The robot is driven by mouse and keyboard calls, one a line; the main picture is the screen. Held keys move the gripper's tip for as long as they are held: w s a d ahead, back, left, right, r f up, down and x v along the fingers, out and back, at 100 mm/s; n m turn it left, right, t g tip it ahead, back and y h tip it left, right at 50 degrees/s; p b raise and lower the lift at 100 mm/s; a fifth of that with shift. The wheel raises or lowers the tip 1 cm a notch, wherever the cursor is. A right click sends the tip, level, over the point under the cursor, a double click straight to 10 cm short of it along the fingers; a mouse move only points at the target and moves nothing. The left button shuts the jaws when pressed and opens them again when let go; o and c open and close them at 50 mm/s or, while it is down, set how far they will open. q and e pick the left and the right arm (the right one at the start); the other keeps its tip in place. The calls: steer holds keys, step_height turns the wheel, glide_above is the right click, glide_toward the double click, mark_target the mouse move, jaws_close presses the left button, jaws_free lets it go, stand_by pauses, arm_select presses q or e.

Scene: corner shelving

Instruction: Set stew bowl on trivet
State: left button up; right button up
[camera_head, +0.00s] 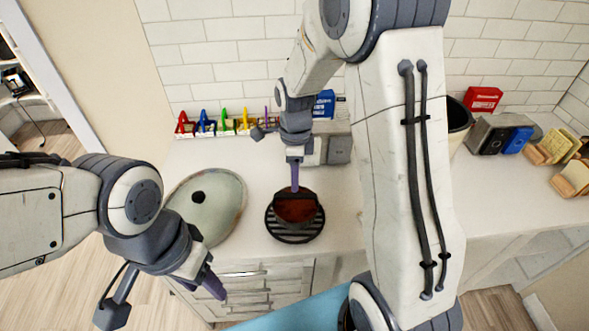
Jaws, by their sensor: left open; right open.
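The dark red-brown stew bowl (295,210) is over the round black slatted trivet (291,237) on the white counter. It looks upright and seems to rest on the trivet, set toward its back edge. The trivet's front slats show bare. My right gripper (295,188) reaches down from above, with its purple fingertip at the bowl's back rim. It is open, but whether it touches the rim is hard to tell. My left gripper (214,285) is open and empty, low at the left, in front of the drawers and away from the bowl.
A large pale green round lid or plate (207,205) lies left of the trivet. A row of coloured clips or holders (217,124) stands along the back wall. Grey box-like appliances (328,150) stand behind the bowl. My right arm hides the counter's middle right.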

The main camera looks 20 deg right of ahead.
steer(key=s+a+r+n, duration=0.8)
steer(key=s+a+n, duration=0.2)
steer(key=n, duration=0.3)
steer(key=s+a+n+y, duration=0.1)
steer(key=s+a+n, duration=0.3)
steer(key=s+n, duration=0.9)
steer(key=n, duration=0.3)
steer(key=shift+s+n, duration=0.35)
steer(key=shift+n, duration=0.05)
steer(key=shift+a+b, duration=0.1)
steer(key=shift+b, duration=0.25)
step_height(320, 180, down, 5)
steer(key=b, duration=0.4)
steer(key=shift+r, duration=0.2)
